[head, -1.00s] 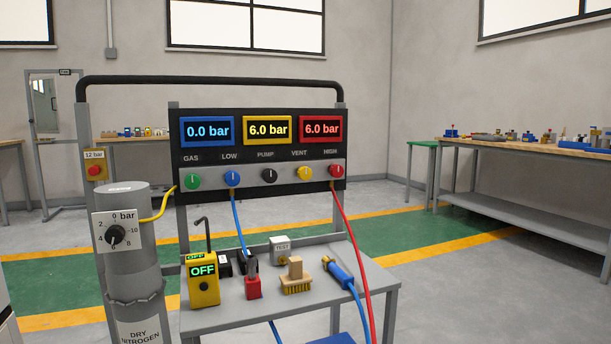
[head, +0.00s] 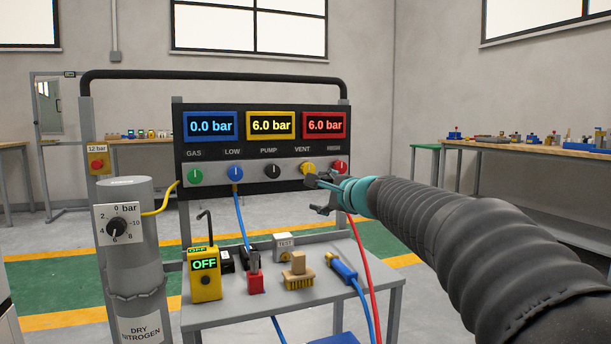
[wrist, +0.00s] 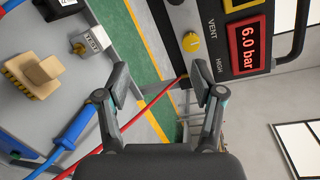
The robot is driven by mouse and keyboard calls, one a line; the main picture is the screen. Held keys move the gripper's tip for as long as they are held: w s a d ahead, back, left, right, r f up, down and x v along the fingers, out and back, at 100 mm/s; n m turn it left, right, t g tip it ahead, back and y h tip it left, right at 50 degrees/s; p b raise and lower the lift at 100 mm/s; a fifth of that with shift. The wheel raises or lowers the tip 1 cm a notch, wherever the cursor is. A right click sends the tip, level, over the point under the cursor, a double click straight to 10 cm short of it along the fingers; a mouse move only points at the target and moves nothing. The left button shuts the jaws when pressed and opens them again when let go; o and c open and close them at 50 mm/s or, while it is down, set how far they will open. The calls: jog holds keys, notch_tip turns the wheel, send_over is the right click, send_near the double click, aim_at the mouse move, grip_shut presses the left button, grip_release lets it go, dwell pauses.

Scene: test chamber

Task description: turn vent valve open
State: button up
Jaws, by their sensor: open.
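The yellow vent valve knob (head: 307,168) sits under the label VENT on the panel (head: 225,150). In the wrist view the knob (wrist: 190,42) shows a pale pointer mark and lies ahead of the fingers, nearer the right one. My gripper (head: 318,194) is open and empty, just below and right of the knob in the head view. Its two fingers are spread apart in the wrist view (wrist: 159,88). Whether a finger touches the knob cannot be told. The yellow display (head: 270,125) and the red display (head: 323,125) each read 6.0 bar; the blue display (head: 210,126) reads 0.0 bar.
The red high knob (head: 340,167) is close beside my gripper, with a red hose (head: 362,250) hanging below. The black pump knob (head: 272,171) is to the left. A cart shelf (head: 330,297) below holds a brush (head: 298,272), a blue-handled tool (head: 343,270) and a yellow meter (head: 205,278).

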aim_at(309, 170)
jog(key=w+m+p, duration=0.1)
jog(key=w+m, duration=0.1)
jog(key=w, duration=0.4)
jog(key=w+r+m+t+h+p, duration=0.1)
jog(key=w+m+p, duration=0.1)
jog(key=w, duration=0.5)
jog(key=w+a+m+t+p, duration=0.1)
jog(key=w+m+p, duration=0.1)
jog(key=w, duration=0.5)
jog(key=shift+w+r, duration=0.15)
jog(key=shift+r, duration=0.15)
jog(key=shift+p+x, duration=0.65)
jog(key=shift+x, duration=0.4)
jog(key=shift+f, duration=0.15)
jog(key=c, duration=1.1)
